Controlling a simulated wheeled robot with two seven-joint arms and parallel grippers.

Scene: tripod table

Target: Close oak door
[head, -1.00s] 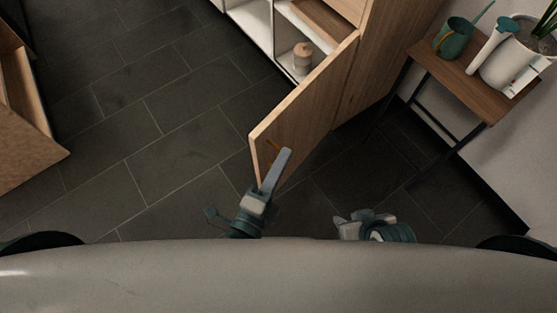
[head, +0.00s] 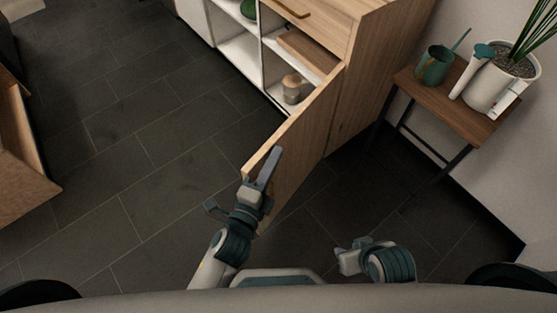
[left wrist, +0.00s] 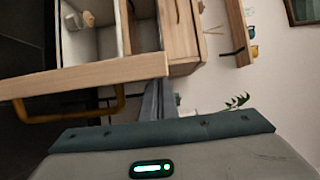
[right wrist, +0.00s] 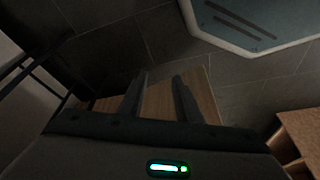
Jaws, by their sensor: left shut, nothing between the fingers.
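The oak door (head: 300,140) stands swung open from the cabinet, its free end towards me. Its edge also shows in the left wrist view (left wrist: 85,77), with the brass-coloured handle (left wrist: 72,115) below it. My left gripper (head: 271,160) is shut and empty, beside the door's free end, overlapping it in the head view; I cannot tell whether it touches. Its fingers also show in the left wrist view (left wrist: 157,100). My right gripper (head: 343,257) is open and empty, low and right of the door. In the right wrist view, a wooden panel lies beyond its fingers (right wrist: 160,90).
The open cabinet compartment (head: 272,83) holds a lidded jar (head: 292,88) and a wooden board (head: 306,52). A small side table (head: 450,105) at right carries a watering can (head: 435,64) and a potted plant (head: 497,80). Dark tiled floor (head: 130,150) is free at left.

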